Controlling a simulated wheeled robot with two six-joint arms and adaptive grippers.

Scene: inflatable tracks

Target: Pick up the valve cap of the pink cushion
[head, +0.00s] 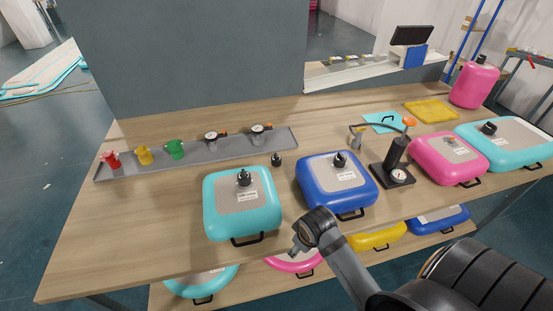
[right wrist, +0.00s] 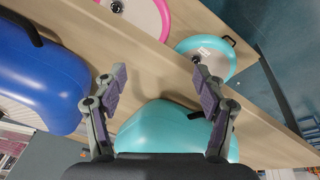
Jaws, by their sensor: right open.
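A pink cushion (head: 446,160) lies on the right part of the table, between the pump and a teal cushion. Its small valve (head: 450,140) shows on the grey top patch; I cannot tell whether a cap is on it. Another pink cushion (head: 474,86) stands upright at the back right with a dark cap (head: 481,60) on top. A loose black cap-like piece (head: 277,160) stands on the table below the tray. My right gripper (head: 302,240) is open and empty at the table's front edge; its spread fingers show in the right wrist view (right wrist: 160,78). My left gripper is out of view.
A teal cushion (head: 242,212) and a blue cushion (head: 338,190) lie near the front edge. A black pump (head: 395,165) stands right of the blue one. A grey tray (head: 200,155) holds colored fittings and gauges. More cushions, including a pink one (head: 292,262), lie on the lower shelf.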

